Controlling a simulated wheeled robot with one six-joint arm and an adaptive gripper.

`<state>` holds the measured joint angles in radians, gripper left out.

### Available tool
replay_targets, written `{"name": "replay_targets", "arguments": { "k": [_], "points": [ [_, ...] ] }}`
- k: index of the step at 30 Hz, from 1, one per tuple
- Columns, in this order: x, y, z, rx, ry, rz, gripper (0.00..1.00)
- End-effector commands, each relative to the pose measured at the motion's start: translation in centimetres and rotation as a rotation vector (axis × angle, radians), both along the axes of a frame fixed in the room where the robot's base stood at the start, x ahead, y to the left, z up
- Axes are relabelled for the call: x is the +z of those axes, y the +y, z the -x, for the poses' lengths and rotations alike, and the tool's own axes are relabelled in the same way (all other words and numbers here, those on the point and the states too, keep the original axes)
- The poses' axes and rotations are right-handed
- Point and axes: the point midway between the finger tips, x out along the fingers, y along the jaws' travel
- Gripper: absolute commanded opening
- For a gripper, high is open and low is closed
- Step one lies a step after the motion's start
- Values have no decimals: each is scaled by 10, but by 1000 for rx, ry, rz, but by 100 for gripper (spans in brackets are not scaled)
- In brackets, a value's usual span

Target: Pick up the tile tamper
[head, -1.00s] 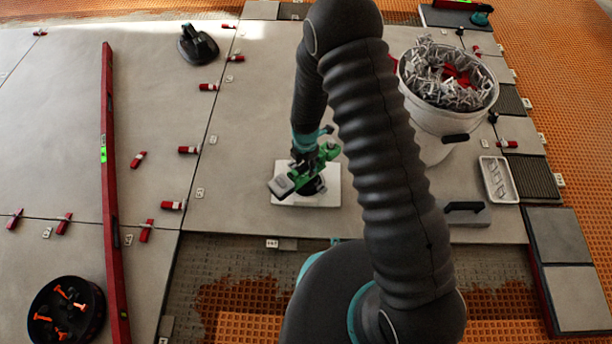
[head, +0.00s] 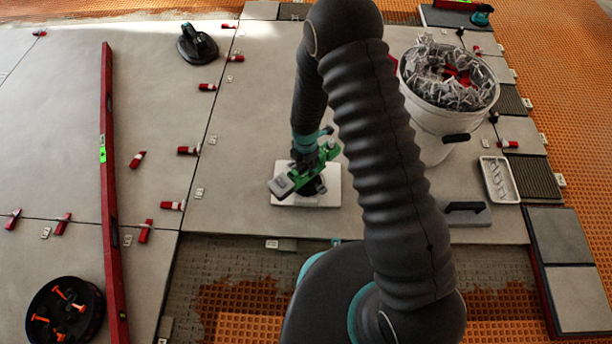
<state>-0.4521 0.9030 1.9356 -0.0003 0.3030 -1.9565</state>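The tile tamper, which I take to be the white rectangular plate (head: 327,199) with a dark grip on top, lies flat on a large grey tile near the middle of the head view. My gripper (head: 308,183), with green and grey parts, is directly over the plate, at the dark grip. It hides most of the grip and the middle of the plate. I cannot tell whether the fingers are closed on the grip or only around it. The plate appears to rest on the tile.
A white bucket (head: 436,128) full of clips stands to the right, behind my arm. A white tray (head: 499,180) and a grey float (head: 463,216) lie right. A long red level (head: 112,220), a black tub (head: 66,310) and a suction lifter (head: 197,44) are left.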

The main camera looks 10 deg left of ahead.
Motion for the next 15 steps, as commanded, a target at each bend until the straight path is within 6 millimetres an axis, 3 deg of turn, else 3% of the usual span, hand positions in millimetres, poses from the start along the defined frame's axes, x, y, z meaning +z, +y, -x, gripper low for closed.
{"name": "replay_targets", "arguments": {
  "k": [1,4,5,15],
  "points": [
    [0,0,0,0,0,0,29],
    [0,0,0,0,0,0,4],
    [0,0,0,0,0,0,0],
    [2,0,-1,0,-2,-1,0]
  ]
}}
